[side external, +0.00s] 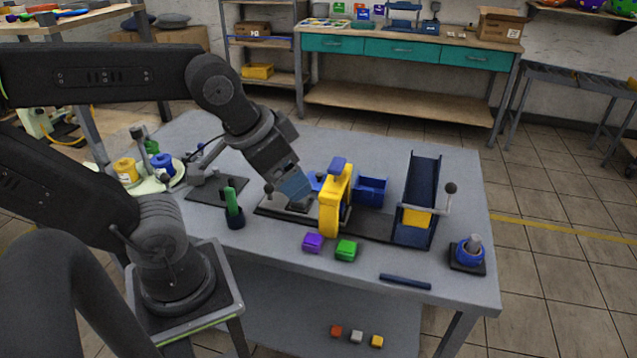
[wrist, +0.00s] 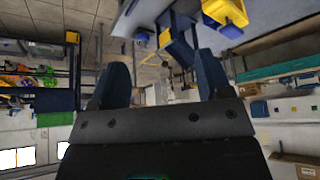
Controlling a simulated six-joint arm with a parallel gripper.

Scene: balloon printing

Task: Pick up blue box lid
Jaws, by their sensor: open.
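A flat dark blue piece (side external: 405,282) lies near the front edge of the table in the side view; it may be the lid, but I cannot tell for sure. A small open blue box (side external: 371,190) stands behind the yellow press (side external: 333,208). My gripper (side external: 297,190) hangs over the table just left of the press, above the dark base plate, well away from the flat blue piece. In the wrist view, the two dark blue fingers (wrist: 161,75) stand apart with nothing between them. No lid can be made out there.
A purple block (side external: 313,243) and a green block (side external: 346,250) sit in front of the press. A tall blue chute (side external: 420,190) with a yellow part and a lever stands to the right.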

